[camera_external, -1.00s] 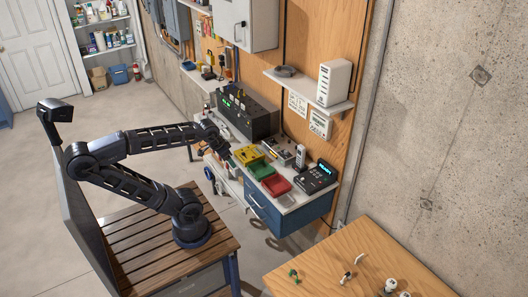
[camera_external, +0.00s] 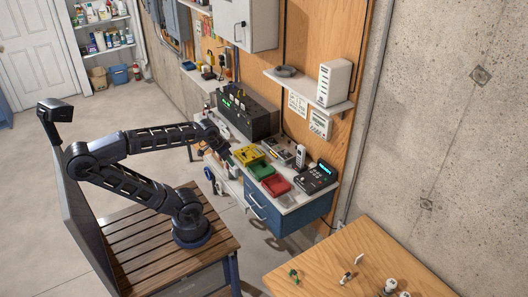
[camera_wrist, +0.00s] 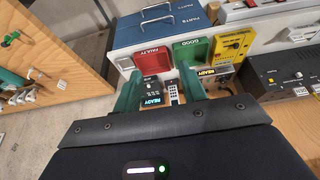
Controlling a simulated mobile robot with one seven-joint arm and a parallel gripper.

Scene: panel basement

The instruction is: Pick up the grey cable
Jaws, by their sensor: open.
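A grey, round, coil-like thing (camera_external: 285,71) lies on the wall shelf in the external view; it may be the grey cable, but it is too small to be sure. No grey cable can be made out clearly in the wrist view. My gripper (camera_external: 229,157) is over the near edge of the workbench, left of the yellow device, and well below and left of that shelf. In the wrist view my gripper (camera_wrist: 161,88) shows two green fingers spread apart, with nothing held between them.
The workbench (camera_external: 297,203) holds a red bin (camera_external: 274,185), a green bin (camera_external: 261,171), a yellow device (camera_external: 248,154) and a desk unit with a lit display (camera_external: 316,180). The wall shelf (camera_external: 310,92) also carries a white box (camera_external: 333,83). A wooden table (camera_external: 315,262) stands at front right.

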